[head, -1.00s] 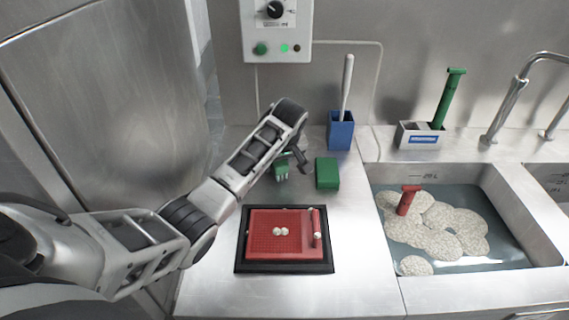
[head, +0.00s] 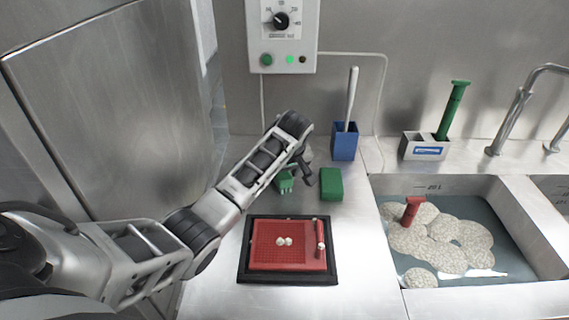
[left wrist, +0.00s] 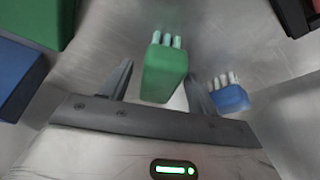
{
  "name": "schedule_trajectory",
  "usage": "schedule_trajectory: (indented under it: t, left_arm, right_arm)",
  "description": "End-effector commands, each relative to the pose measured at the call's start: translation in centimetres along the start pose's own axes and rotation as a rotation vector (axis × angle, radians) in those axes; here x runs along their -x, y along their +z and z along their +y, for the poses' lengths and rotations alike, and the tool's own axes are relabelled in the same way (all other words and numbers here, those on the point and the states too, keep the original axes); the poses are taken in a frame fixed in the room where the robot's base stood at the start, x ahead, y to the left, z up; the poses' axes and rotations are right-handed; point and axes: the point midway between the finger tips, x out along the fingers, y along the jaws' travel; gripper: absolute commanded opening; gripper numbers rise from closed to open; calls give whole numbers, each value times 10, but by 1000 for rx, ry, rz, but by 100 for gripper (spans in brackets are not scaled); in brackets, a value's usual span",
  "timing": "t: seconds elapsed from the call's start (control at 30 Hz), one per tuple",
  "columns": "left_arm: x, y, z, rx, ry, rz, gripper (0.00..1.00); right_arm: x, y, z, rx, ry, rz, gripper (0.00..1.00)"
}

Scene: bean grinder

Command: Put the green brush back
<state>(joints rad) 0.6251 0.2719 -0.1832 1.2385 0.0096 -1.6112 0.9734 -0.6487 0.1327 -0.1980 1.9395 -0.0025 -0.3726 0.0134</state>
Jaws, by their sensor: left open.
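The green brush (head: 285,183) lies on the steel counter, left of a green box (head: 331,184). In the left wrist view the green brush (left wrist: 165,73) shows as a green block with pale bristles. My left gripper (head: 299,174) is low at the brush, partly hiding it. In the wrist view my left gripper (left wrist: 160,80) is open, one finger on each side of the green brush; contact cannot be told. A blue brush (left wrist: 232,97) lies beside the right finger. My right gripper is not in view.
A blue holder (head: 345,146) with a white-handled tool stands behind the green box. A red tray with a black frame (head: 244,270) lies in front. A grey holder (head: 422,147) with a green-handled tool is back right. The sink (head: 380,190) holds water, pale discs and a red tool.

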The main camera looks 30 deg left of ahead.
Motion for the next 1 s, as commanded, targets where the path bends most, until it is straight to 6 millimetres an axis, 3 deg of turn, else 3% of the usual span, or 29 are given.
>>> schedule_trajectory:
  t: [0.3,0.5,0.7,1.0]
  left_arm:
    - [67,0,1,2,6,2,60]
    - [99,0,1,0,4,1,60]
    - [111,0,0,1,0,-1,60]
    - [112,0,0,0,0,-1,60]
  right_arm:
    - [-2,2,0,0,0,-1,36]
    - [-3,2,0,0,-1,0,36]
    - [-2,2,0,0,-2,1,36]
    - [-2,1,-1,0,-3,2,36]
